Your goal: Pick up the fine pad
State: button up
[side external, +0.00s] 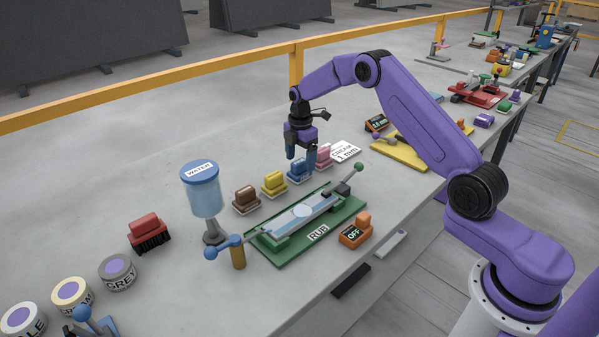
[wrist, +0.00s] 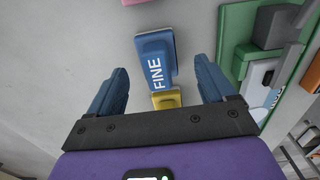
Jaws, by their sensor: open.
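The fine pad (wrist: 154,58) is a blue block with a raised grip, and the word FINE shows on it in white in the wrist view. In the side external view the fine pad (side external: 299,173) stands on the slab in a row of pads, between a yellow one and a pink one. My gripper (side external: 301,153) points down just above it and partly hides it. In the wrist view my gripper (wrist: 160,92) is open, its two blue fingers apart with the fine pad between and ahead of them. Nothing is held.
The yellow pad (side external: 274,184) and brown pad (side external: 246,200) stand to the left, the pink pad (side external: 324,157) to the right. The green RUB fixture (side external: 282,256) lies close in front. A blue WATER container (side external: 204,193) stands at left. The slab behind the row is clear.

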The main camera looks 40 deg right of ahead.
aim_at(299, 161)
notch_tip(299, 161, down, 4)
jog(key=shift+w+f, duration=0.15)
jog(key=shift+f, duration=0.1)
jog(key=c, duration=1.2)
jog(key=shift+r, duration=0.15)
jog(key=shift+r, duration=0.65)
jog(key=s+a+r, duration=0.1)
jog(key=s+r, duration=1)
jog(key=s, duration=0.3)
jog(key=shift+a+r, duration=0.25)
jog(key=shift+a, duration=0.05)
